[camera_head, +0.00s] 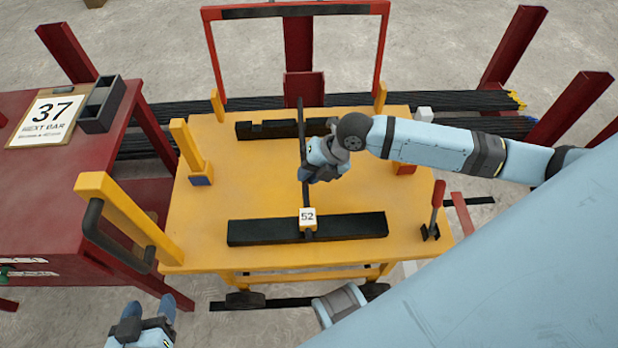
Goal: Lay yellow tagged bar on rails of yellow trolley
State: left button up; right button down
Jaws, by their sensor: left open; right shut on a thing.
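The yellow trolley (200,235) stands in the middle of the head view with two black rails on its deck, the front rail (265,231) and the back rail (262,130). A thin dark bar (304,194) spans both rails from front to back. Its near end carries a tag (307,216) reading 52, white with some yellow below, over the front rail. My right gripper (312,172) is shut on the bar between the rails. I cannot tell whether the bar touches the rails. My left gripper (150,308) is open and empty in front of the trolley.
A dark red bench (40,215) at the left bears a sign (45,117) reading 37 and a dark box (101,104). Yellow posts (187,146), a yellow handle (120,212) and a red lever (437,205) rise from the trolley. Dark bars (470,108) lie behind, among red posts.

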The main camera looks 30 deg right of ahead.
jog(key=shift+f, duration=0.9)
jog(key=c, duration=1.5)
grip_release()
jog(key=shift+f, duration=0.2)
jog(key=o, duration=0.4)
jog(key=shift+r, duration=0.15)
